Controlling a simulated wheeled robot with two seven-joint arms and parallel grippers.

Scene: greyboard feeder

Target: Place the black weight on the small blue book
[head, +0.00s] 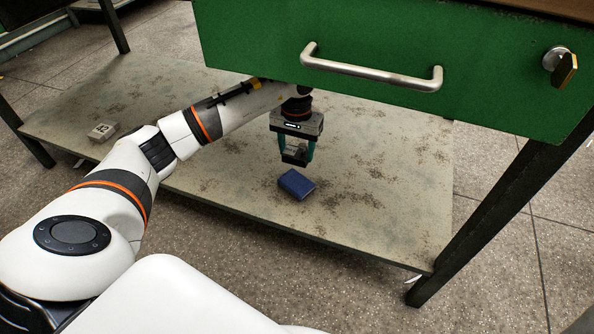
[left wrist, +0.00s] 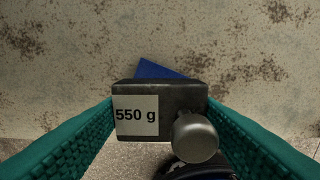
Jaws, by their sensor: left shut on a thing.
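My left gripper (head: 296,157) is shut on the black weight (head: 294,155), which hangs between its green fingers. In the left wrist view the weight (left wrist: 180,97) has a white label reading 550 g and a round grey knob. The small blue book (head: 297,184) lies flat on the lower shelf, just below the held weight in the head view. In the left wrist view the book (left wrist: 157,70) shows only partly, beyond the weight's top edge; the rest is hidden. The weight appears to be above the book, apart from it. My right gripper is not in view.
The worn grey shelf (head: 390,200) is clear around the book. A small pale block with dark markings (head: 102,132) lies at its left. A green drawer (head: 400,60) with a metal handle (head: 372,74) overhangs the shelf. A dark table leg (head: 490,220) stands at right.

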